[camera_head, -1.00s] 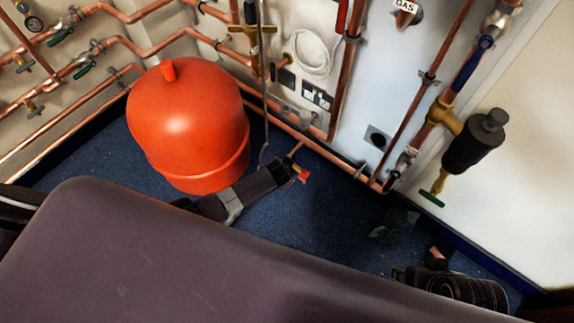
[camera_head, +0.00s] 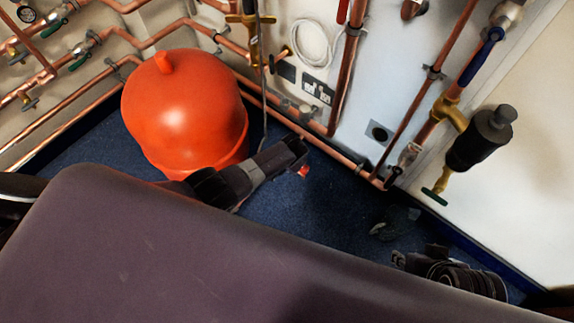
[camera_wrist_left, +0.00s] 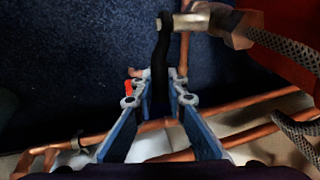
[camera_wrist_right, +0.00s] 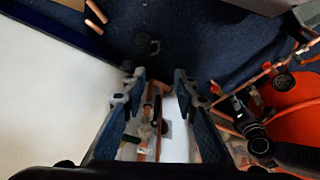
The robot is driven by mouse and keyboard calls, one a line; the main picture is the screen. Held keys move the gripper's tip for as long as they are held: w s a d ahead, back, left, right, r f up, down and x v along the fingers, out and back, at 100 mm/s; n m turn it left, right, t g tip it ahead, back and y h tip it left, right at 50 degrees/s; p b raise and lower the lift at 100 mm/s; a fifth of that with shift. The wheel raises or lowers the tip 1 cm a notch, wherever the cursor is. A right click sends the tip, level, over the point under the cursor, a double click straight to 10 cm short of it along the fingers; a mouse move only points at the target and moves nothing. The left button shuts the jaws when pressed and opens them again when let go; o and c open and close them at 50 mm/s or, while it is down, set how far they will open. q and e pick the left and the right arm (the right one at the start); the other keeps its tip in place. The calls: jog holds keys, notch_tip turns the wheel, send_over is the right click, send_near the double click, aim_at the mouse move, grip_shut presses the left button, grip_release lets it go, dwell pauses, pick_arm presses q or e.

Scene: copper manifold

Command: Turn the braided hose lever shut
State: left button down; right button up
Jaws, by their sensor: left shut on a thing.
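A black lever (camera_wrist_left: 160,52) sits on a silver fitting (camera_wrist_left: 186,20) at the top of the left wrist view. A grey braided hose (camera_wrist_left: 285,52) runs off from this fitting to the right. The lever's lower part lies between the fingers of my left gripper (camera_wrist_left: 160,76), which is shut on it. In the head view my left gripper (camera_head: 298,152) is right of the orange vessel, above the blue floor; the lever is hidden there. My right gripper (camera_wrist_right: 160,76) is open and empty; part of it shows low at the right in the head view (camera_head: 400,258).
The round orange vessel (camera_head: 185,110) stands close beside my left arm. Copper pipes (camera_head: 300,125) run along the wall behind it. A black cylinder with a brass valve (camera_head: 480,138) is on the right wall. A small dark object (camera_head: 396,220) lies on the floor.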

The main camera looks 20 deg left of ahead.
pick_arm(q)
jog(key=shift+w+d+f+g+b, duration=0.15)
jog(key=shift+f+g+b, duration=0.3)
jog(key=shift+b, duration=0.4)
jog(key=shift+f+g+y+b, duration=0.15)
jog(key=shift+g+y+b, duration=0.2)
jog(key=shift+b, duration=0.35)
pick_arm(e)
jog(key=w+a+r+t+y, duration=0.1)
jog(key=w+a+r+t, duration=0.3)
jog(key=w, duration=0.4)
jog(key=w+a+r+t+y, duration=0.1)
jog(key=w+r+t, duration=0.3)
jog(key=w+r, duration=0.25)
pick_arm(q)
jog(key=shift+f+g+b, duration=0.15)
jog(key=shift+g+b, duration=0.15)
jog(key=shift+b, duration=0.85)
jog(key=shift+g, duration=0.3)
pick_arm(e)
jog(key=w+a+r+t+y, duration=0.2)
jog(key=r+t, duration=0.5)
jog(key=r, duration=0.6)
jog(key=shift+w+a+n, duration=0.35)
jog(key=shift+w+n, duration=0.05)
jog(key=shift+w, duration=0.2)
